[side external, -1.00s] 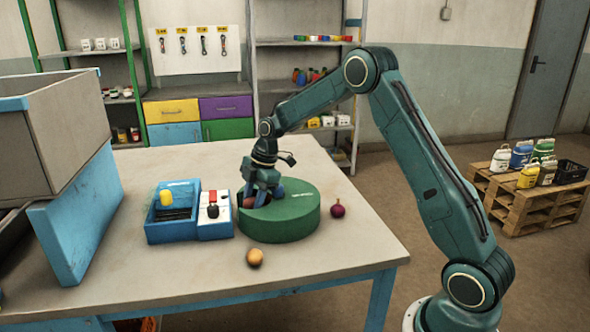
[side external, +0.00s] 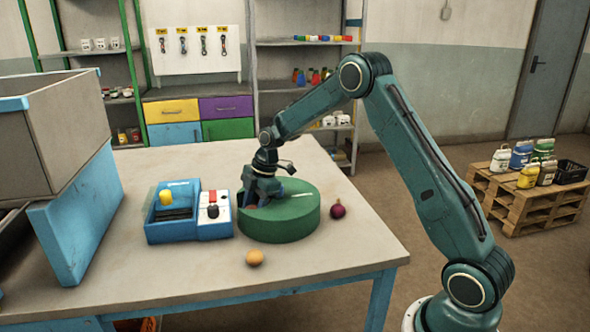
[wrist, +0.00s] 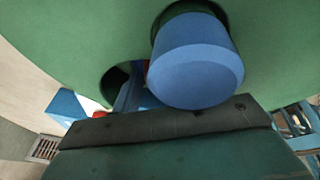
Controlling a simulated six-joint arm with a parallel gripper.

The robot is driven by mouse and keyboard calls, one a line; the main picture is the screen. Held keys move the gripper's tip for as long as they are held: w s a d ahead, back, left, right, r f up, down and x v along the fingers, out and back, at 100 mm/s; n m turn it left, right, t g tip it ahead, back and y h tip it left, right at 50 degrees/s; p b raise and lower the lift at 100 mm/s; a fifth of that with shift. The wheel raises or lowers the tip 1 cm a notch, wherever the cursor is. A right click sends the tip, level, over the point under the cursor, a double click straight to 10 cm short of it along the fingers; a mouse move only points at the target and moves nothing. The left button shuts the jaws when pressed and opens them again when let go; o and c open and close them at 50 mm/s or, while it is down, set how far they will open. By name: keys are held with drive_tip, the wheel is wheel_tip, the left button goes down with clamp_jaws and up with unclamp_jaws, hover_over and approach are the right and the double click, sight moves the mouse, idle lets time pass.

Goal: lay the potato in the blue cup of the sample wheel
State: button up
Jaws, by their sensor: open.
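The green sample wheel (side external: 285,226) stands on the table. My gripper (side external: 258,202) is open and low over its left part in the side view. In the wrist view the wheel's green top (wrist: 60,45) fills the upper part, with a large blue rounded piece (wrist: 195,65) in front of my gripper; whether this is the blue cup cannot be told. A dark round opening (wrist: 113,82) lies left of it, partly hidden. A tan, roundish thing (side external: 255,258), possibly the potato, lies on the table in front of the wheel, apart from my gripper.
A dark red-purple round thing (side external: 338,208) lies right of the wheel. A blue bin (side external: 172,228) and a switch box (side external: 214,222) stand close on the left. A large grey box (side external: 50,120) stands further left. The table front is mostly clear.

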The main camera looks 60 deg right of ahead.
drive_tip(key=v, duration=1.2)
drive_tip(key=shift+r, duration=0.2)
idle(0.4)
